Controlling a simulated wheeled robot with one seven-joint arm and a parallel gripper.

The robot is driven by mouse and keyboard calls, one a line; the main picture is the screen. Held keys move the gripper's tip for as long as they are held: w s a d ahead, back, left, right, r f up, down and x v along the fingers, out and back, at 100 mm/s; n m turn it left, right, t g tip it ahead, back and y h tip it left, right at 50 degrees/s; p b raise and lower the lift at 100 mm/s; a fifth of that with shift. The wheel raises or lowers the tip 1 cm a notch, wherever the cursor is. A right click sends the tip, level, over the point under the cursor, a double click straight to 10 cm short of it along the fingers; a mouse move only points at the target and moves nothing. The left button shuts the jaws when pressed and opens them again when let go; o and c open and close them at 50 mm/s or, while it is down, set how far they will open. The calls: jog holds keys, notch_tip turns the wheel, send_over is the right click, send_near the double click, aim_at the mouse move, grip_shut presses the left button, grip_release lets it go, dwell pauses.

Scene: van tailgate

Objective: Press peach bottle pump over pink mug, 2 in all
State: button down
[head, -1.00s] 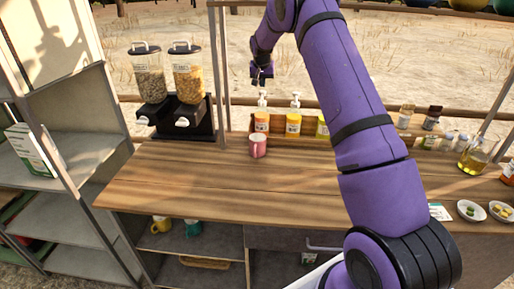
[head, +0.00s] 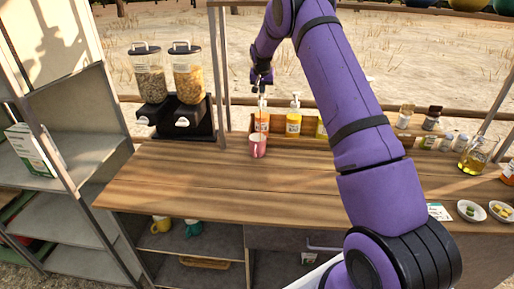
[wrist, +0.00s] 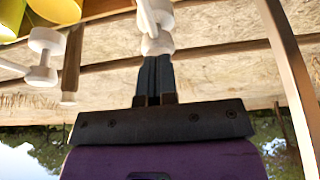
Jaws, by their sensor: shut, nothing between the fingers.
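The peach bottle (head: 262,124) stands upright on the wooden counter behind the pink mug (head: 257,147) in the head view. Its white pump (wrist: 157,42) shows in the wrist view right at my fingertips. My gripper (head: 262,90) is shut and empty, directly above the pump, with its fingertips on or very close to the pump head. The closed fingers also show in the wrist view (wrist: 155,62). The mug stands upright just in front of the bottle. Its inside and the spout's tip are too small to make out.
An orange-yellow pump bottle (head: 293,123) stands close to the right, with a yellow bottle (head: 321,129) partly behind my arm. Cereal dispensers (head: 170,90) stand at left. Jars and an oil jug (head: 476,160) are at right. The counter's front (head: 200,190) is clear.

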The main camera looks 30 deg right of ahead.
jog(key=shift+f, duration=0.1)
jog(key=shift+r, duration=1.45)
jog(key=shift+f, duration=0.1)
jog(key=shift+f, duration=1.45)
jog(key=shift+r, duration=1.55)
notch_tip(320, 180, up, 6)
